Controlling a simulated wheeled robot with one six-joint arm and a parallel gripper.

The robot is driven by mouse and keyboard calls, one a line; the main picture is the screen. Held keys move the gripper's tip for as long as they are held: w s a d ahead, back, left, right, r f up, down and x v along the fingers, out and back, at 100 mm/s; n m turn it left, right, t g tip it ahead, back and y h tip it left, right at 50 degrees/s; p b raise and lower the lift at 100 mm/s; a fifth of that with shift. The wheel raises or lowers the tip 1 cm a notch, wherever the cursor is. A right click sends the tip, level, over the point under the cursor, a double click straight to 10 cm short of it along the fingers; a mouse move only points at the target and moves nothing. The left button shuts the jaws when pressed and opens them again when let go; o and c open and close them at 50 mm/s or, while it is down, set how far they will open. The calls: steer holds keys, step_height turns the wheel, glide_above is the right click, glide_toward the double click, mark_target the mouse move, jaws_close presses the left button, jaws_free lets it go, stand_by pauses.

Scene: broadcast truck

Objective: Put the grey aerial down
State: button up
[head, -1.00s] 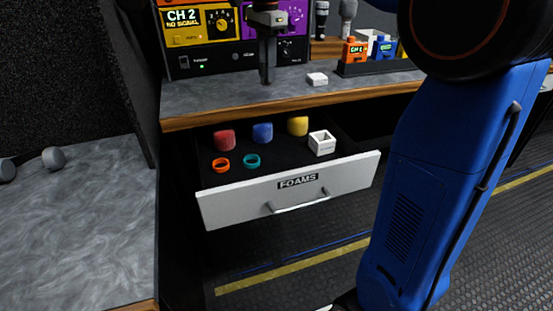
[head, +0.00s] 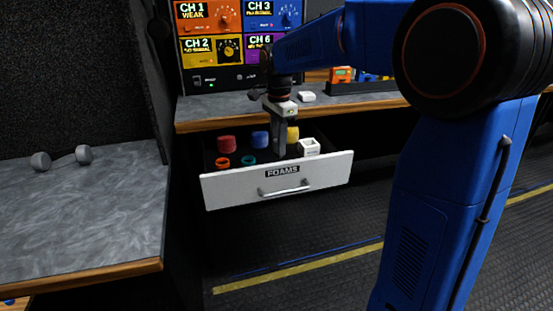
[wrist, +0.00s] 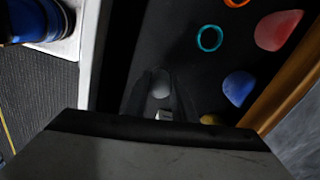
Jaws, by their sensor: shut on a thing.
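My gripper (head: 279,150) hangs pointing down over the open drawer (head: 232,190) labelled FOAMS. In the wrist view its dark fingers (wrist: 160,105) are shut on a small grey, round-ended thing (wrist: 161,86), which I take for the grey aerial. Most of the aerial is hidden by the fingers, and I cannot make it out in the head view. The black drawer floor (wrist: 170,45) shows beneath the fingers. I cannot tell whether the aerial touches it.
The drawer holds red (head: 226,144), blue (head: 260,140) and yellow (head: 293,134) foams, orange (head: 223,162) and teal (head: 249,160) rings, and a white open box (head: 309,147). A small white block (head: 307,97) lies on the counter (head: 215,105) behind. A grey dumbbell-shaped thing (head: 61,158) lies on the left counter.

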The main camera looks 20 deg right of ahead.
steer(key=shift+f, duration=2.55)
steer(key=shift+f, duration=0.15)
steer(key=o, duration=1)
